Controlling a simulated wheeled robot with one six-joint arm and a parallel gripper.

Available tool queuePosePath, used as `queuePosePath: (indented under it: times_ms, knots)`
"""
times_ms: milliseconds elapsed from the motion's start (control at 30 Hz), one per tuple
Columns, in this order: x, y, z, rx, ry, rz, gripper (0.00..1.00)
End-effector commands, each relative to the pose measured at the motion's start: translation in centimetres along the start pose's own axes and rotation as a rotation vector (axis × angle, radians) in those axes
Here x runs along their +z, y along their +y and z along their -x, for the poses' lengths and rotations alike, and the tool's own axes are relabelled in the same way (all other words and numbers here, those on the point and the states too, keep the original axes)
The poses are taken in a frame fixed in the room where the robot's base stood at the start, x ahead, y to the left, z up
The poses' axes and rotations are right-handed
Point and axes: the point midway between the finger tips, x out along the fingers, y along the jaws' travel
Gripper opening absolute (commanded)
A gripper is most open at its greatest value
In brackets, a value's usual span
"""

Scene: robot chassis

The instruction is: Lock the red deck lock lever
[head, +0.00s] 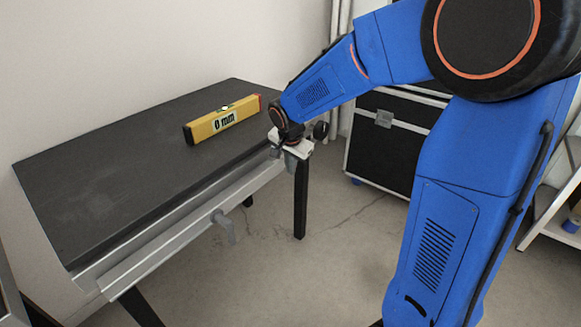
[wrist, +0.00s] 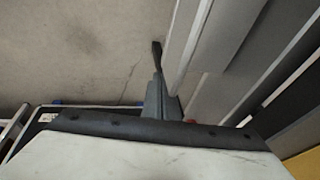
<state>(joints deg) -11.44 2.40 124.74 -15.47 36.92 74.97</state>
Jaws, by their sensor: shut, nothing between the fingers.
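No plainly red lever shows in the head view. A grey lever (head: 225,230) hangs from the front rail of the dark-topped table, near the middle of its length. My gripper (head: 291,162) is at the table's right front corner, right of this lever and apart from it. Its fingers are small in the head view. In the wrist view my gripper (wrist: 157,75) narrows to a dark tip beside the rail and looks shut and empty. A small red patch (wrist: 190,121) shows behind the gripper body; I cannot tell what it is.
The table (head: 110,180) has a pale front rail (head: 170,240) and black legs. A yellow level (head: 222,120) lies on it near my arm. A black case (head: 385,135) stands behind on the right. Bare floor lies in front of the rail.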

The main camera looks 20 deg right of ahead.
Motion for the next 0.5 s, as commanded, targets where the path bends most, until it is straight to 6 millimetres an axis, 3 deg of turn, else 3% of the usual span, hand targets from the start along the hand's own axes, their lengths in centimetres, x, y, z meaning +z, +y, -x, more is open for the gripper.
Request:
queuePosePath:
  times_ms: [500]
  knots:
    - [-0.02,-0.04,0.31,-0.001,0.001,0.0,0.0]
